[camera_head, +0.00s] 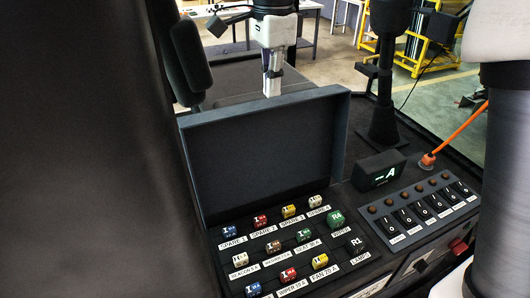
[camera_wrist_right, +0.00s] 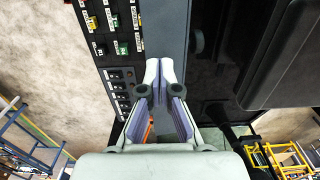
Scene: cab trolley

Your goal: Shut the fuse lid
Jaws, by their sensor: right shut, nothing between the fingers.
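The fuse lid (camera_head: 265,150) is a dark flat panel with a raised rim. It stands open, nearly upright, at the back edge of the fuse panel (camera_head: 222,259). Its strip-like grey edge also shows in the right wrist view (camera_wrist_right: 170,22). My right gripper (camera_head: 271,92) is shut and empty, pointing down just behind the lid's top edge. In the right wrist view its fingertips (camera_wrist_right: 165,64) overlap the lid's edge; I cannot tell whether they touch it. My left gripper is not in view.
Several coloured fuses (camera_head: 289,212) sit in rows before the lid. A small display (camera_head: 380,172) and a switch panel (camera_head: 420,213) stand to the right. A black post (camera_head: 384,110) rises behind the display. A dark seat-like surface fills the left.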

